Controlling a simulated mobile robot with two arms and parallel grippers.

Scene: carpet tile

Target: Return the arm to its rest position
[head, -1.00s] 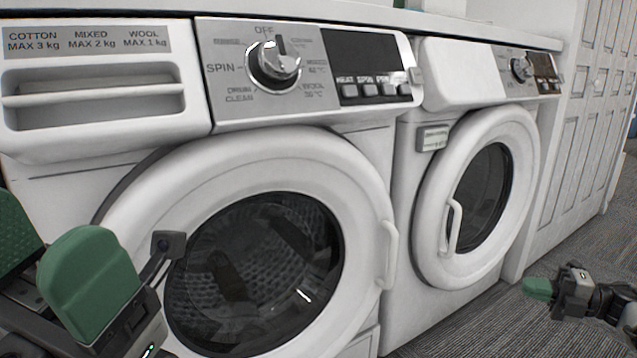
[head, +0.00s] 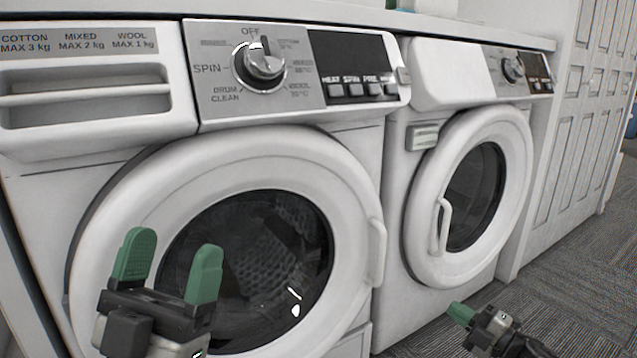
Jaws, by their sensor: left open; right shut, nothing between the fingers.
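My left gripper (head: 168,266) shows at the lower left of the head view. Its two green fingers point up and stand apart with nothing between them, in front of the left washing machine's round door. My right gripper (head: 461,313) is low at the right, over the carpet in front of the right machine. Its green fingertips are together and hold nothing. Both grippers appear clear of the machines.
The left washing machine (head: 345,150) has a closed round door (head: 347,215), a dial (head: 259,66) and a drawer (head: 90,92). A second machine (head: 395,255) with its door closed stands to its right. White panelled doors (head: 570,150) stand further right. Grey carpet (head: 560,290) is clear at the lower right.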

